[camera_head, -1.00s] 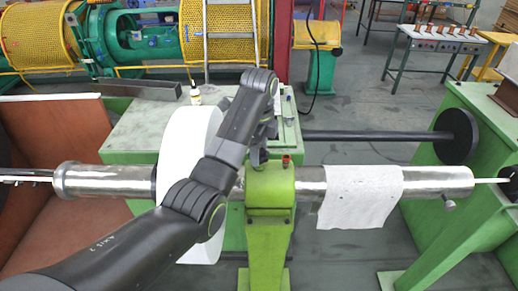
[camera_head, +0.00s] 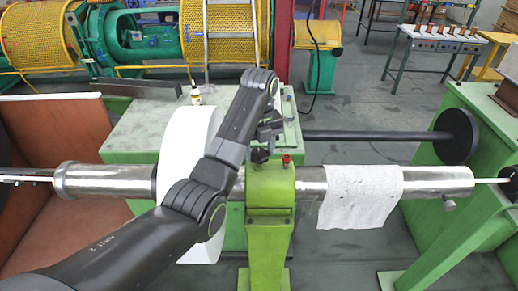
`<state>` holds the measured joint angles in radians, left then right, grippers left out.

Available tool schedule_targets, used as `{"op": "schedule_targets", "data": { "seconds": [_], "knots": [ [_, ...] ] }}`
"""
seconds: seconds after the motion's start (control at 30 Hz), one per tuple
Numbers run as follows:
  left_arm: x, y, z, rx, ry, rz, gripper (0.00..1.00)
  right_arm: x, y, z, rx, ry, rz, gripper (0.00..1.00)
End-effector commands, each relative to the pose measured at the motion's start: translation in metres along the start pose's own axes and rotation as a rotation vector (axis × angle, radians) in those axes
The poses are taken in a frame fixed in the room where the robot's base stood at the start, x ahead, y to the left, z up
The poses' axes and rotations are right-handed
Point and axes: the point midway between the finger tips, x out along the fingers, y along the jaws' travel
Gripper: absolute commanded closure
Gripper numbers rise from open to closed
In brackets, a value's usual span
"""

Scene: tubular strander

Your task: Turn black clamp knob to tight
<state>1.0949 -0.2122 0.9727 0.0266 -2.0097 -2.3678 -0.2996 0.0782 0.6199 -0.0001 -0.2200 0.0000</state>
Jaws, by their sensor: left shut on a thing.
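My left arm comes in from the lower left, and its gripper (camera_head: 264,148) points down over the top of the green clamp stand (camera_head: 270,190). The gripper is shut on the black clamp knob, which is small, dark and mostly hidden by the fingers. A red fitting (camera_head: 287,160) sits on the clamp just to the right of the gripper. The steel tube (camera_head: 435,179) runs level through the clamp. My right gripper is not in view.
A white disc (camera_head: 188,130) stands around the tube, left of the clamp and behind my arm. A white cloth (camera_head: 360,195) hangs over the tube on the right. A small bottle (camera_head: 195,93) stands on the green cabinet (camera_head: 130,135) behind.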

Motion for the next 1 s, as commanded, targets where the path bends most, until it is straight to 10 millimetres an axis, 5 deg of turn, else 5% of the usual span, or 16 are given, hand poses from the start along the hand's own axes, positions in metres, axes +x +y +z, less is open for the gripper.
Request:
{"op": "schedule_targets", "data": {
  "seconds": [0.83,0.87,1.0],
  "knots": [
    [0.0005,0.0001,0.0000,0.149,0.000,0.000,0.75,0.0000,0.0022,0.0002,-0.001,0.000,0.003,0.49],
    [0.0005,0.0001,0.0000,0.149,0.000,0.000,0.51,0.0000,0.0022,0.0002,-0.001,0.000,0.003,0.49],
    [0.0005,0.0002,0.0000,0.148,0.000,0.000,0.33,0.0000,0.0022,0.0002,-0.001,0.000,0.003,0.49]
  ]
}}
